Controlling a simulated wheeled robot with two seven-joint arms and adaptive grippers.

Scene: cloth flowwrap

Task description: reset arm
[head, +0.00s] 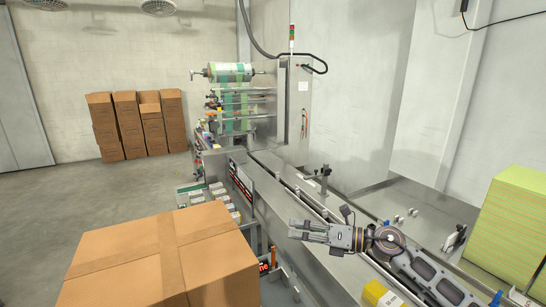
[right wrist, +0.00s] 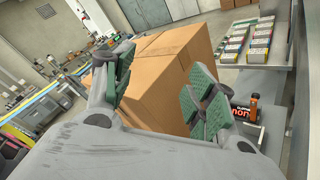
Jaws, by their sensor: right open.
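My right gripper (head: 306,231) reaches in from the lower right in the head view, above the metal conveyor of the packing machine, with its fingers pointing left. In the right wrist view, its two green-padded fingers (right wrist: 160,95) are spread wide apart with nothing between them. A large brown carton (right wrist: 168,72) shows behind the fingers in that view, apart from them. My left gripper is not in the head view.
The closed carton (head: 150,262) fills the lower left of the head view. The flow-wrap machine (head: 245,110) stands at the back. Stacked cartons (head: 137,125) line the far wall. A yellow-green stack (head: 512,225) is at the right. Open floor lies at the left.

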